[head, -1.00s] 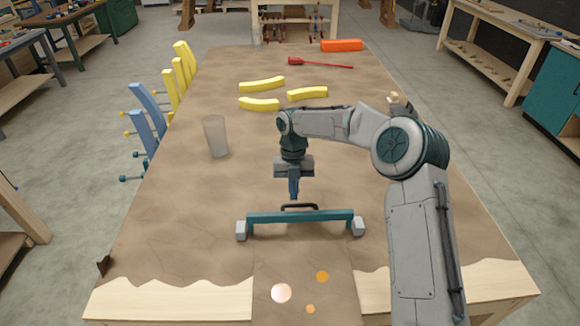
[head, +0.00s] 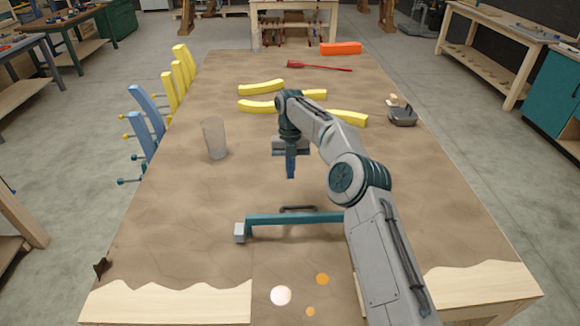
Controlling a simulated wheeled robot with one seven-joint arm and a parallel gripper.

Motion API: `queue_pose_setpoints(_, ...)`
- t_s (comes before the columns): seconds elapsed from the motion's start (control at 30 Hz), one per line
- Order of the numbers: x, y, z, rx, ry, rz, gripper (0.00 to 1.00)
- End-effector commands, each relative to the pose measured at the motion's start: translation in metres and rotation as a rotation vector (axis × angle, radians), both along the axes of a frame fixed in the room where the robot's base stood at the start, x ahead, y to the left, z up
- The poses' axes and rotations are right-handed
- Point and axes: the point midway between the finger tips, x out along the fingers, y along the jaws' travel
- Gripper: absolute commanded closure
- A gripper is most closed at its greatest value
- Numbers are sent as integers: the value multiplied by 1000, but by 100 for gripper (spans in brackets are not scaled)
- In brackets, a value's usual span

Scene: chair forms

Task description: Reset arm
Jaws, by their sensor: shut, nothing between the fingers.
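My gripper (head: 291,172) hangs pointing down over the middle of the table (head: 190,215). Its fingers are closed together with nothing between them. My arm reaches in from the lower right and covers part of the table. Below the gripper and nearer to me lies a teal bar with a grey end block and a dark handle, the clamp-like frame (head: 290,218). The gripper is apart from it. My arm hides its right end.
Yellow curved pieces (head: 262,87) lie behind the arm, one partly hidden. A grey cup (head: 214,138) stands left of the gripper. A dark grey tool (head: 402,114) lies at right. A red tool (head: 318,66) and orange block (head: 341,48) lie farther back. Blue and yellow pieces (head: 146,110) line the left edge.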

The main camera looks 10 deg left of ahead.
Motion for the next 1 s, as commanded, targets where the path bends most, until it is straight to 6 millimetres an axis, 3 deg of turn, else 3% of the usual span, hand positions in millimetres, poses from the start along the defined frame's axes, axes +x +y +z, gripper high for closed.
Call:
queue_pose_setpoints(0.7,12,3,4,-4,-5,-8,100)
queue_pose_setpoints(0.87,12,2,29,-24,-49,-89,100)
queue_pose_setpoints(1.0,8,-4,65,-59,-120,-242,100)
